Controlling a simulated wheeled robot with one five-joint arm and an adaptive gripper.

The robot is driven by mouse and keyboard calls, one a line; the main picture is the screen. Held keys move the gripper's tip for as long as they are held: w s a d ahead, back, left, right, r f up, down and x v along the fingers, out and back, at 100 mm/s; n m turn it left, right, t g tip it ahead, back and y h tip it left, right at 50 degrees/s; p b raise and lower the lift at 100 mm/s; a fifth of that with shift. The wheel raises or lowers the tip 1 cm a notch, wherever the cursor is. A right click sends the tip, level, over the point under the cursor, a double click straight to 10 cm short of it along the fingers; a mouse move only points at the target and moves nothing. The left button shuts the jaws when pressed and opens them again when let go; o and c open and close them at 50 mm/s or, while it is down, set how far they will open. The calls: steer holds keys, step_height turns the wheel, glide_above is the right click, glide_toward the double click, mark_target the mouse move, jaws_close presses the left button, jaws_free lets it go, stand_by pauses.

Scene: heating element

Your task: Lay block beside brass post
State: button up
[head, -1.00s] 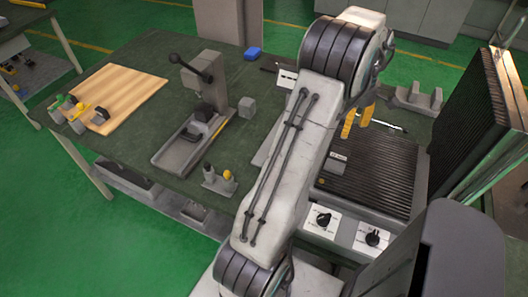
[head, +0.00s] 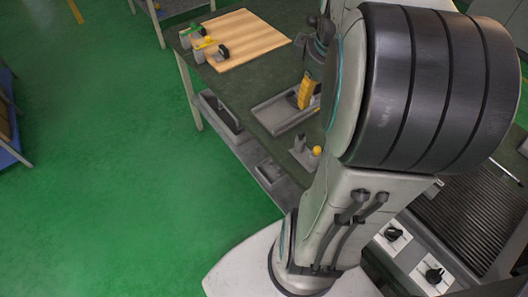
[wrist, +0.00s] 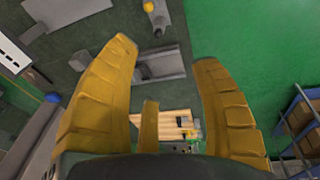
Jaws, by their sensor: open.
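A short post with a brass-yellow round top (head: 317,151) stands beside a grey peg on a small base at the table's near edge. Its yellow top (wrist: 148,7) also shows at the top of the wrist view. A plain grey block (wrist: 80,60) lies on the dark table left of my left finger in the wrist view; my arm hides that spot in the head view. My gripper (wrist: 165,57) has its yellow fingers spread with nothing between them. In the head view my gripper (head: 307,95) hangs above the grey tray, beyond the yellow-topped post; only part of it shows.
A wooden board (head: 240,38) with small clamps lies at the table's far left end. A grey tray fixture (head: 283,112) stands between board and post. A ribbed hotplate (head: 470,215) with black knobs is at right. A blue piece (wrist: 52,98) lies left in the wrist view.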

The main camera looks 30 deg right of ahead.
steer(key=s+a+f+t, duration=0.1)
steer(key=s+a, duration=0.1)
steer(key=a, duration=0.7)
steer(key=s+a+t+y, duration=0.1)
steer(key=s+a, duration=0.2)
steer(key=a, duration=0.6)
steer(key=shift+s+a+f+t+y, duration=0.3)
steer(key=shift+a+f, duration=0.1)
